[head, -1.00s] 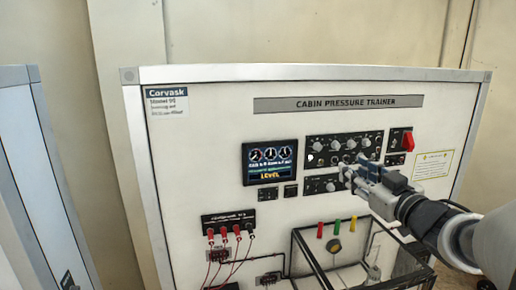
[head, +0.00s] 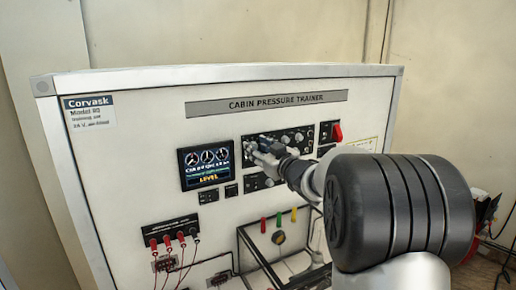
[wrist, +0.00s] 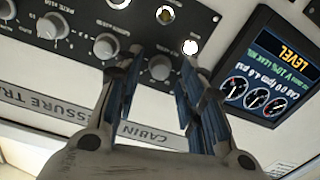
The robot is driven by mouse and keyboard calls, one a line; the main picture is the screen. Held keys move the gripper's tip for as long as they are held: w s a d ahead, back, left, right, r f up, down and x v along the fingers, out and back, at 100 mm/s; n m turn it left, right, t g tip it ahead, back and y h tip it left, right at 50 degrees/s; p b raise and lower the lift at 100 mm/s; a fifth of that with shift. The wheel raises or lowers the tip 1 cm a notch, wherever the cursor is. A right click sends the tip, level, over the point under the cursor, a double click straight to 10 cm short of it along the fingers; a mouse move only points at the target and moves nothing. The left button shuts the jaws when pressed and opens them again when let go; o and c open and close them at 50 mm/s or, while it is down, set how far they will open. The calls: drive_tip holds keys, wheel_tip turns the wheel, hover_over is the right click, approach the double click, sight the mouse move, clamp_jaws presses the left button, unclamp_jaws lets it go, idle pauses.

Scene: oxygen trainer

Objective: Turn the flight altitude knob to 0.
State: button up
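The black control panel (head: 290,143) with several grey knobs is on the white trainer face. In the wrist view, which shows it upside down, one round knob (wrist: 159,67) is between my two fingertips. Its label is too blurred to read, so I cannot tell for sure that it is the flight altitude knob. My gripper (wrist: 163,60) is open, one finger on each side of this knob, with small gaps visible. In the head view my gripper (head: 258,150) is at the panel's left end and hides the knob there.
A second knob (wrist: 106,45) is just outside one finger. The display (head: 206,165) reading LEVEL is left of the panel. A red switch (head: 337,131) is at the right. Red plugs and wires (head: 167,242) and a clear-walled box (head: 245,250) are below.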

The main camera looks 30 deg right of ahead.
drive_tip(key=shift+c, duration=0.4)
clamp_jaws()
drive_tip(key=shift+f, duration=0.1)
drive_tip(key=shift+n+b, duration=3)
drive_tip(key=shift+n, duration=1.5)
drive_tip(key=shift+o, duration=0.4)
unclamp_jaws()
